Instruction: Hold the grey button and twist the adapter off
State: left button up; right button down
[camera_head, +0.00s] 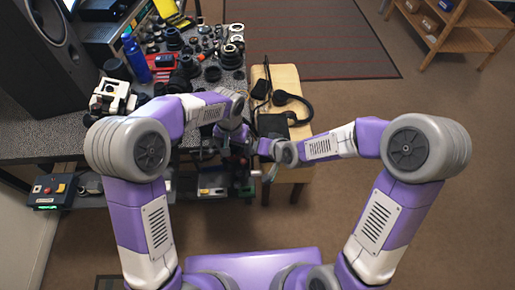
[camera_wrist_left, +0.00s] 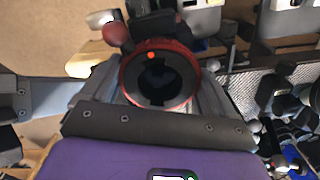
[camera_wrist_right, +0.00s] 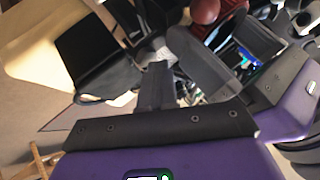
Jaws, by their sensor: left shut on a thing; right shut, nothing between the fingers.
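A round black part with a red rim and an orange-red dot, seemingly the adapter (camera_wrist_left: 183,100), sits between the fingers of my left gripper (camera_wrist_left: 158,80) in the left wrist view. Its open end faces the camera. My left gripper is shut on it. In the head view my left gripper (camera_head: 232,138) is low by the table's front edge, where the part is too small and dark to make out. My right gripper (camera_head: 266,160) is just to its right, shut and empty. The right wrist view shows its fingers (camera_wrist_right: 156,78) near a dark red knob (camera_wrist_right: 205,11). I cannot make out the grey button.
The dark table (camera_head: 40,135) holds many lenses, a blue bottle (camera_head: 137,60) and a white device (camera_head: 112,97). A wooden bench (camera_head: 285,76) with headphones (camera_head: 294,103) stands right of it. A control box (camera_head: 52,190) is lower left. Floor is open at right.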

pick_arm(q)
jog(key=shift+n, duration=1.1)
pick_arm(e)
jog(key=shift+s, duration=0.1)
jog(key=shift+f, duration=0.1)
pick_arm(q)
jog(key=n, duration=0.2)
jog(key=shift+n, duration=0.3)
jog(key=o, duration=0.8)
jog(key=shift+o, duration=0.2)
jog(key=m, duration=0.5)
